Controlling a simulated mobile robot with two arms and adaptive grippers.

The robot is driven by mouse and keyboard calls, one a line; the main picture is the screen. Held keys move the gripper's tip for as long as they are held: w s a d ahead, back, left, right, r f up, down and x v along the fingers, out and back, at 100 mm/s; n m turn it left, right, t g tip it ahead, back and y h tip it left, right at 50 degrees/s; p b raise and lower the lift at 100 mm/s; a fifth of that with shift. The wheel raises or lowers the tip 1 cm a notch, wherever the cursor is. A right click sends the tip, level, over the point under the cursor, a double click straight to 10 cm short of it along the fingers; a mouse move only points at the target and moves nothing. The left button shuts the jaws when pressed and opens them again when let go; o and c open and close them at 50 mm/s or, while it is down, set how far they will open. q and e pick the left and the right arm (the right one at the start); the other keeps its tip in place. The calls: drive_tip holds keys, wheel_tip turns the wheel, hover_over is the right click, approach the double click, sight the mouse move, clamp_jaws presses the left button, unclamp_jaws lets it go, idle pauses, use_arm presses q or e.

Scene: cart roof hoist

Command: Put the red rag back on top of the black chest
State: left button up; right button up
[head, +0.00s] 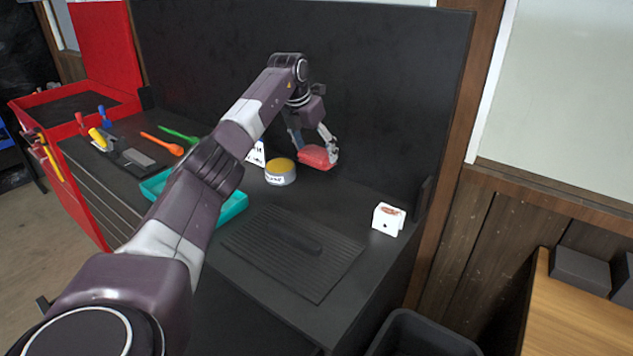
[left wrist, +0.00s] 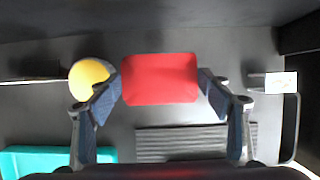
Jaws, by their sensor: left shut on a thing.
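The red rag (head: 317,158) is a folded block held in my left gripper (head: 315,143), near the back panel over the right half of the black chest (head: 335,195). In the left wrist view the rag (left wrist: 160,78) sits between the two fingers, one on each side of it. I cannot tell whether its underside touches the chest top. My right gripper is not in view.
A yellow-topped tin (head: 280,173) stands just left of the rag. A ribbed black mat (head: 330,268), a teal tray (head: 233,208) and a small white box (head: 388,219) lie around it. Tools and a red toolbox (head: 60,122) are at left.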

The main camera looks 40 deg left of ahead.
use_arm(q)
drive_tip(key=f, duration=0.3)
drive_tip(key=f+p, duration=0.1)
drive_tip(key=f, duration=0.1)
drive_tip(key=shift+w+d+f, duration=0.1)
drive_tip(key=shift+w+f, duration=0.1)
drive_tip(key=shift+f, duration=0.75)
wheel_tip(320, 180, down, 3)
drive_tip(key=shift+p, duration=0.5)
drive_tip(key=shift+f, duration=0.4)
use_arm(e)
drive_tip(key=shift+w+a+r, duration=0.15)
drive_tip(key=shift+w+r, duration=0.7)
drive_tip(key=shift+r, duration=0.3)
use_arm(q)
drive_tip(key=shift+f, duration=0.15)
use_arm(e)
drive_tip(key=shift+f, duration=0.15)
use_arm(q)
drive_tip(key=o, duration=1.1)
